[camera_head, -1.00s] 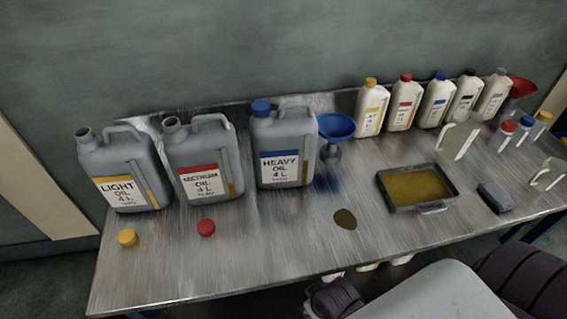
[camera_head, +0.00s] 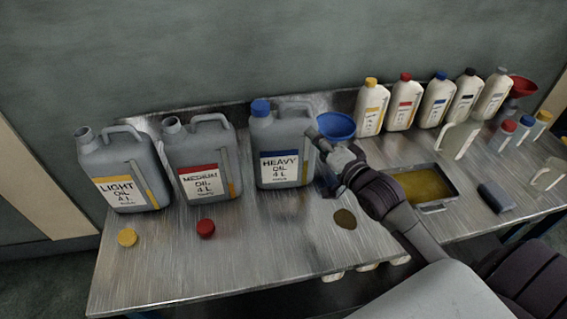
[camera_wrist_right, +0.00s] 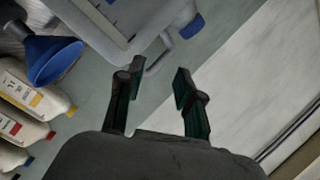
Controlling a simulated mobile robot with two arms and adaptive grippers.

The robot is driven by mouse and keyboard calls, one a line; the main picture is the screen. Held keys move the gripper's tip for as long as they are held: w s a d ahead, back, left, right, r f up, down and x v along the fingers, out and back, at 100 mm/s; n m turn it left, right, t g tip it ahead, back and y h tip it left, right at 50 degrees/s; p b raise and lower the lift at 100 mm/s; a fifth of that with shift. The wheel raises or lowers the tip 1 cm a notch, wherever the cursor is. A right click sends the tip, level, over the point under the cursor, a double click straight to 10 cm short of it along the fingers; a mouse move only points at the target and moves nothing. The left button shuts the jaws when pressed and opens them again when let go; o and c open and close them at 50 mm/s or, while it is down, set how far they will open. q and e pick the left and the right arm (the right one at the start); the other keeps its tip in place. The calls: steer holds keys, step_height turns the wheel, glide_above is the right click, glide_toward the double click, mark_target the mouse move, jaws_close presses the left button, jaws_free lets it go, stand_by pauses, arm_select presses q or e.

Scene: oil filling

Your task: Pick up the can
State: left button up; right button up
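Three grey oil cans stand upright on the metal table: LIGHT OIL (camera_head: 117,168), MEDIUM OIL (camera_head: 203,158) and HEAVY OIL (camera_head: 277,140). The heavy can has its blue cap (camera_head: 260,106) on; the other two have open necks. My right gripper (camera_head: 319,138) is at the right side of the heavy can, close to its handle. In the right wrist view the right gripper (camera_wrist_right: 157,78) is open, its two fingers apart, with the heavy can's handle (camera_wrist_right: 158,64) just beyond and roughly between the tips. I cannot tell whether they touch. My left gripper is out of view.
A blue funnel (camera_head: 337,126) stands right beside my right gripper. Several white bottles (camera_head: 402,105) line the back. A tray of oil (camera_head: 434,207) lies partly behind my right arm. A yellow cap (camera_head: 127,237) and red cap (camera_head: 205,228) lie in front.

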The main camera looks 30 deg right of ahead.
mark_target(286, 108)
steer(key=shift+t, duration=0.3)
steer(key=w, duration=0.2)
steer(key=w+r+p, duration=0.1)
steer(key=w, duration=0.5)
steer(key=shift+a+r+p, duration=0.15)
steer(key=shift+r+p, duration=0.15)
steer(key=shift+p, duration=0.1)
steer(key=shift+w, duration=0.5)
steer(key=shift+w+a+p, duration=0.1)
steer(key=shift+w+p, duration=0.15)
steer(key=shift+p, duration=0.05)
steer(key=shift+w+a+f+p, duration=0.1)
steer(key=shift+w+p, duration=0.15)
steer(key=shift+w, duration=0.5)
steer(key=shift+w+a+p, duration=0.15)
steer(key=shift+w+p, duration=0.15)
steer(key=shift+w, duration=0.5)
steer(key=shift+w+a+f+p, duration=0.1)
steer(key=shift+w+p, duration=0.15)
steer(key=shift+w, duration=0.5)
steer(key=shift+s, duration=0.1)
steer(key=shift+c, duration=0.7)
jaws_close()
steer(key=shift+r, duration=0.1)
